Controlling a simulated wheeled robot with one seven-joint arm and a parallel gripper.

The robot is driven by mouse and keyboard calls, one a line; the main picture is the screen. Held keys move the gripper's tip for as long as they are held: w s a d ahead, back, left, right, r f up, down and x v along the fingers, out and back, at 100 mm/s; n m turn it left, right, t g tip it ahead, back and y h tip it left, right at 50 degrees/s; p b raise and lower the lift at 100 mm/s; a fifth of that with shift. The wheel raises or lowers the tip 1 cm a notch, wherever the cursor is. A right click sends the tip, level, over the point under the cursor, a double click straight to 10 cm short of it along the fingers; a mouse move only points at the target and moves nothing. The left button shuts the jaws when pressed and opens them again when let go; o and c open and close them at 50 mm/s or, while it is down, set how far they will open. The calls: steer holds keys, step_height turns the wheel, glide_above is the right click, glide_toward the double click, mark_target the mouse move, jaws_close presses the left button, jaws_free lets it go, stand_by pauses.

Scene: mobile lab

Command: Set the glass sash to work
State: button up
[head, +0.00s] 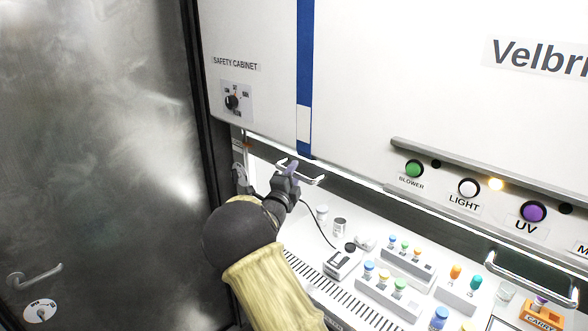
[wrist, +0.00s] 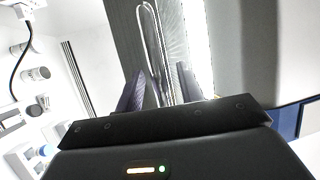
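The glass sash of the safety cabinet shows in the head view as a dark band (head: 352,186) below the white front. Its left metal handle (head: 318,181) stands out from the band, and a second handle (head: 530,281) is at the right. My gripper (head: 290,170) is at the left end of the left handle and partly hides it. In the wrist view the looped handle (wrist: 150,30) runs down between the two fingers of my gripper (wrist: 160,85). The fingers are apart, with space beside the bar. Whether either finger touches it is hard to see.
A rotary knob (head: 233,101) is on the cabinet's upper left. Bottles, racks and an orange carrier (head: 543,315) stand on the work surface. A dark door is left.

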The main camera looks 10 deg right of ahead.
steer(key=shift+w, duration=0.2)
steer(key=shift+c, duration=0.5)
jaws_close()
steer(key=shift+f, duration=0.15)
step_height(320, 180, down, 27)
steer(key=b, duration=3.1)
steer(key=shift+r, duration=0.2)
steer(key=shift+o, duration=0.5)
jaws_free()
